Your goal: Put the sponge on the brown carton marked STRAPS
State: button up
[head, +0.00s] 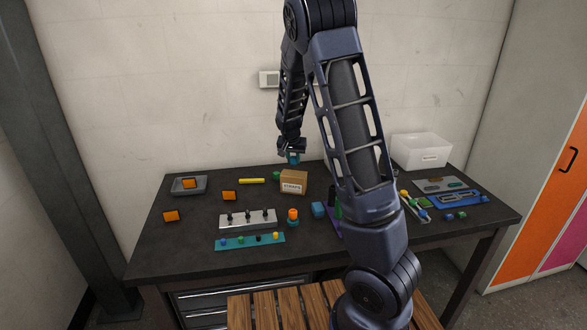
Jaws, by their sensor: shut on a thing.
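The brown carton marked STRAPS (294,177) stands on the dark bench, left of my arm, its label facing me. My gripper (292,153) is above and behind the carton's top, pointing down. It is shut on a small blue-teal block, which I take to be the sponge (293,159). The block looks apart from the carton, but the exact gap is hard to judge. The fingers are small and partly hidden at this distance.
A green thing (276,175) sits left of the carton. The bench (185,245) is free at front left.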

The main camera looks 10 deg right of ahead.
aim_at(293, 164)
jog(key=shift+f, duration=2.25)
jog(key=shift+f, duration=0.1)
jog(key=o, duration=0.9)
jog(key=shift+o, duration=0.2)
jog(key=v, duration=1.1)
jog(key=s+d+r+n+y, duration=0.1)
jog(key=s+d+r, duration=0.4)
jog(key=s, duration=0.4)
jog(key=s+d+r+n+y, duration=0.1)
jog(key=s+d+r, duration=0.2)
jog(key=s+r, duration=0.5)
jog(key=s+r+n, duration=0.1)
jog(key=s+n, duration=0.1)
jog(key=s, duration=1.7)
jog(key=shift+d+t, duration=0.3)
jog(key=shift+d, duration=0.15)
